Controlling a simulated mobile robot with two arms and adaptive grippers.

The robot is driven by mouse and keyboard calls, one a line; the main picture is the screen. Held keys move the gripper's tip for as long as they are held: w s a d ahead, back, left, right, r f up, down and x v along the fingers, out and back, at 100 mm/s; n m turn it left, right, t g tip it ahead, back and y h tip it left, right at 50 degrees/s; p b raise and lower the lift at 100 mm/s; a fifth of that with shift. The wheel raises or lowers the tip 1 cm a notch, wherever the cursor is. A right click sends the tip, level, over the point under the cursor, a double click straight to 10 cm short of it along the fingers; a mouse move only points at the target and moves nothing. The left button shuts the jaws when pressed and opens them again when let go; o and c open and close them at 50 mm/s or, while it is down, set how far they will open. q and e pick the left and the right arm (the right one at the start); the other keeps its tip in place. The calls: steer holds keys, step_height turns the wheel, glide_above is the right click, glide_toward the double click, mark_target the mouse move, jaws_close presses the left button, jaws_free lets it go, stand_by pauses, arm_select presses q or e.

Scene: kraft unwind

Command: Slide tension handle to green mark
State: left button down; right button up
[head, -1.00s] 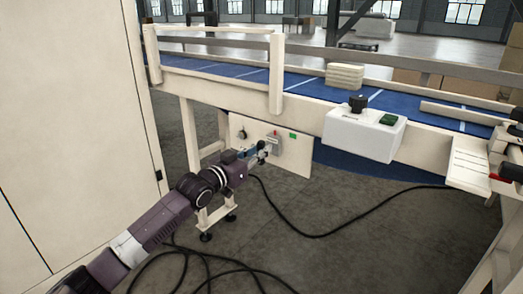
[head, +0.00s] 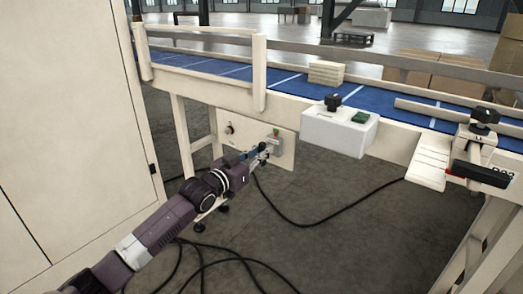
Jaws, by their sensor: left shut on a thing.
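The tension handle (head: 275,146) is a small grey piece on the cream panel (head: 286,160) below the conveyor. The green mark (head: 276,131) is a small patch on that panel, directly above the handle and partly covered by its top. My left gripper (head: 264,151) reaches in from the lower left and is shut on the handle. The fingers hide part of the handle, so their exact contact is hard to see. My right gripper is not in view.
A round knob (head: 229,129) sits on the panel's left. The blue conveyor (head: 370,96) runs above, with a white control box (head: 340,133) on its front. A tall cream cabinet (head: 70,120) stands at left. Black cables (head: 320,222) lie on the floor.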

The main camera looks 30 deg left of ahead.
arm_select(q)
steer(key=c, duration=1.9)
jaws_free()
steer(key=s, duration=0.8)
steer(key=s+a, duration=0.1)
steer(key=s, duration=0.3)
